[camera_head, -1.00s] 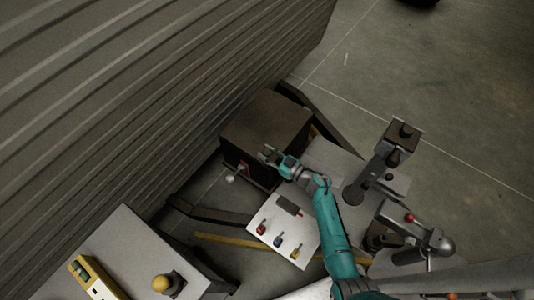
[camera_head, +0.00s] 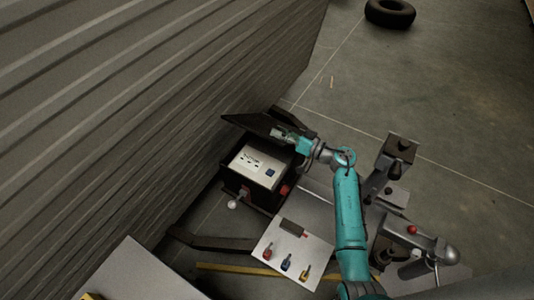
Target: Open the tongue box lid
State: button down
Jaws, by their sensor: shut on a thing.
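The tongue box (camera_head: 238,184) is a dark box beside the ribbed camper wall, in the middle of the head view. Its dark lid (camera_head: 252,122) is raised and tilted back toward the wall. Inside, a pale panel (camera_head: 247,167) with small dark marks and a blue part shows. My gripper (camera_head: 282,133) is at the right part of the lid, shut on its edge. The fingertips are small, and the exact grip is hard to make out. A red latch part (camera_head: 284,190) shows on the box's front right.
A white board (camera_head: 290,252) with red, blue and yellow-handled items lies in front of the box. The hitch jack post (camera_head: 388,165) and coupler (camera_head: 435,248) stand at the right. A grey table (camera_head: 135,275) is at the lower left, and a tyre (camera_head: 390,12) lies far back.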

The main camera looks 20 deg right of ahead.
jog(key=w+d+r+m, duration=0.1)
jog(key=w+d+r, duration=0.7)
jog(key=d, duration=0.4)
jog(key=shift+r+m, duration=0.3)
jog(key=c, duration=0.8)
grip_release()
jog(key=shift+f, duration=0.1)
jog(key=shift+o, duration=0.2)
jog(key=shift+d+r, duration=0.1)
jog(key=shift+r, duration=0.1)
notch_tip(320, 180, up, 10)
jog(key=shift+w+f, duration=0.1)
